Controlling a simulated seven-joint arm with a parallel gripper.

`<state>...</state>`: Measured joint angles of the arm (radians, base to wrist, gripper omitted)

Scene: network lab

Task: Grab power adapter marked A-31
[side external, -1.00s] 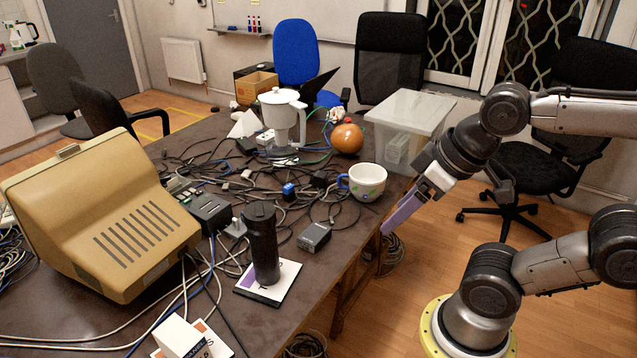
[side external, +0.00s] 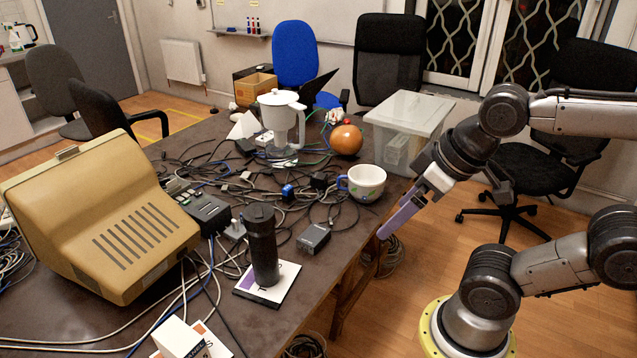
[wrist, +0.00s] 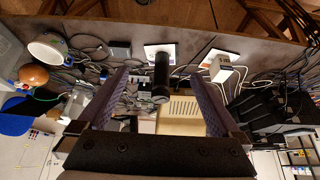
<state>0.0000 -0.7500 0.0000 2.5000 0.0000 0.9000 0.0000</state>
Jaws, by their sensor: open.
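Several dark power adapters lie among cables on the table; no marking A-31 can be read on any of them. A grey-black adapter (side external: 313,237) lies right of the black bottle, and it also shows in the wrist view (wrist: 119,48). A larger black box-shaped unit (side external: 208,213) sits beside the beige monitor. A small dark block (side external: 320,180) lies left of the mug. My gripper (side external: 385,233) hangs off the table's right edge, apart from all objects. In the wrist view, its purple fingers (wrist: 160,75) are spread wide and empty.
A black bottle (side external: 262,245) stands upright on a white card. The mug (side external: 366,182), orange ball (side external: 346,139), white jug (side external: 281,125) and clear bin (side external: 408,122) stand near the right and back. The beige monitor (side external: 105,215) fills the left. Cables cover the middle.

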